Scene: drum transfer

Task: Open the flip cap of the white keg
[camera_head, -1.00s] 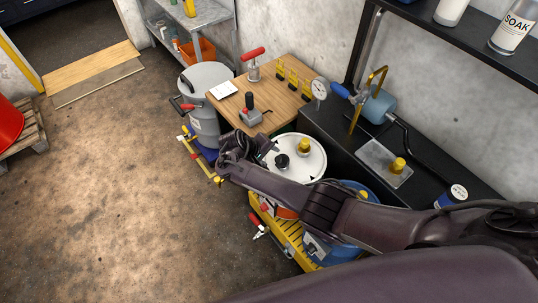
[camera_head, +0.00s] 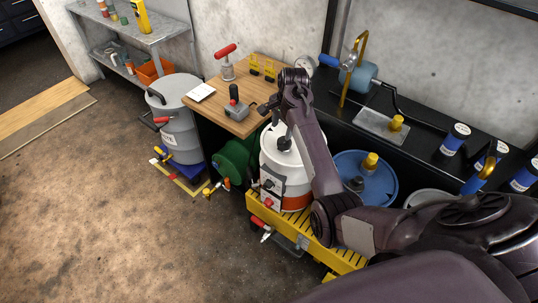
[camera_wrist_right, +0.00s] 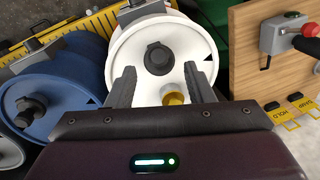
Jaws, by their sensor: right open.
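The white keg (camera_head: 272,160) with an orange lower band stands on a yellow slatted platform, partly hidden by my right arm. Its pale top (camera_wrist_right: 190,40) fills the middle of the right wrist view. A black round cap (camera_wrist_right: 158,57) sits on that top and looks closed. A smaller yellow cap (camera_wrist_right: 173,98) lies nearer my gripper body. I cannot tell from its shape which one flips. My right gripper (camera_wrist_right: 160,78) is open and empty above the keg top, its fingers either side of the black cap in the picture. It also shows in the head view (camera_head: 275,120). My left gripper is not visible.
A blue drum (camera_head: 378,190) stands right of the keg, and a green drum (camera_head: 236,160) lies to the left. A wooden table (camera_head: 222,113) and a black bench (camera_head: 430,152) stand behind. A grey drum (camera_head: 183,130) stands further left. The floor (camera_head: 110,210) in front is clear.

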